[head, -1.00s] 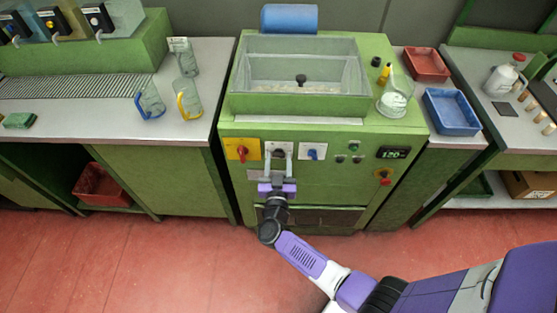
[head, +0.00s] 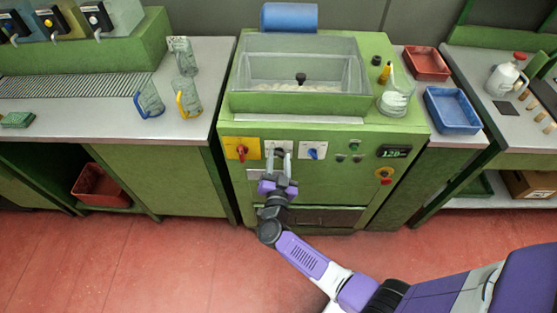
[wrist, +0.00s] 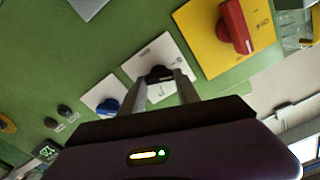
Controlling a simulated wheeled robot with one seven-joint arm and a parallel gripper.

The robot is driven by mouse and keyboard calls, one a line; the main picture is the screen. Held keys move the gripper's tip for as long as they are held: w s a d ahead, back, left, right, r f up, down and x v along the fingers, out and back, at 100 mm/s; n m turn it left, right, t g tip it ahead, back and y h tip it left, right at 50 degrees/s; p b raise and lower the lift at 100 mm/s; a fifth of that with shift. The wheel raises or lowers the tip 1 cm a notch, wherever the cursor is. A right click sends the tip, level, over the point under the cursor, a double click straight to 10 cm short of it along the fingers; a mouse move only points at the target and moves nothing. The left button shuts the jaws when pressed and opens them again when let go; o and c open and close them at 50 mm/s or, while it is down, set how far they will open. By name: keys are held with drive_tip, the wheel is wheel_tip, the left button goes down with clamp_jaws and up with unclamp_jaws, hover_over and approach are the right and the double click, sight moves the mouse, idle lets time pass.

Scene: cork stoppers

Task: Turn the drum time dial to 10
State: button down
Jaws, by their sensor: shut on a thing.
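The drum time dial is a small black knob (wrist: 158,73) on a white plate (wrist: 140,67) on the green machine's front panel. In the wrist view my gripper (wrist: 161,82) has its two grey fingers on either side of the knob, shut on it. In the head view my gripper (head: 279,155) reaches up to the plate, and its fingers largely hide the knob. The dial's scale and setting cannot be read in either view.
A red switch on a yellow plate (head: 242,149) is left of the dial. A blue knob (head: 313,153) is close on its right. Farther right are small buttons, a display (head: 394,152) reading about 120, and a red-and-yellow switch (head: 384,175).

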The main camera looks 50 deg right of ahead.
drive_tip(key=m+b, duration=0.1)
drive_tip(key=m, duration=0.3)
drive_tip(key=shift+s+f, duration=0.1)
drive_tip(key=shift+f, duration=0.05)
drive_tip(key=shift+m+b, duration=0.65)
drive_tip(key=shift+m, duration=0.95)
drive_tip(key=c, duration=0.9)
unclamp_jaws()
drive_tip(key=v, duration=0.7)
drive_tip(key=shift+s+a+b, duration=0.3)
